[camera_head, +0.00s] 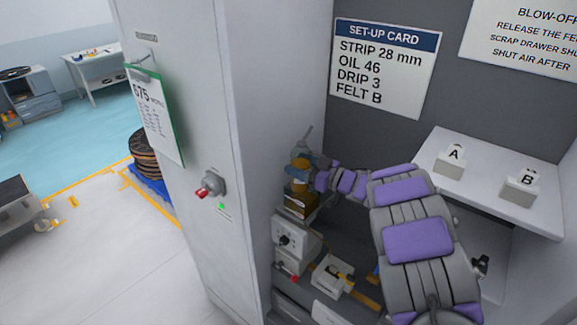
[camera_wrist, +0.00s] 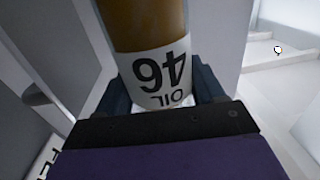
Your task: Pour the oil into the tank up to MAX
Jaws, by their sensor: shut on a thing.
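My gripper (camera_head: 303,163) is shut on an amber oil bottle (camera_wrist: 145,25) inside the cabinet bay. The bottle's white label reads OIL 46 and appears upside down in the wrist view. In the head view the amber body of the bottle shows small at my gripper, and its tilt is hard to tell. A brown, amber-looking container (camera_head: 297,205) sits just below my gripper and may be the tank. Its level and any MAX mark are too small to make out.
A set-up card (camera_head: 383,65) on the back wall reads STRIP 28 mm, OIL 46, DRIP 3, FELT B. White blocks A (camera_head: 450,162) and B (camera_head: 521,188) stand on a shelf at right. A tall cabinet side (camera_head: 200,130) bounds the bay on the left.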

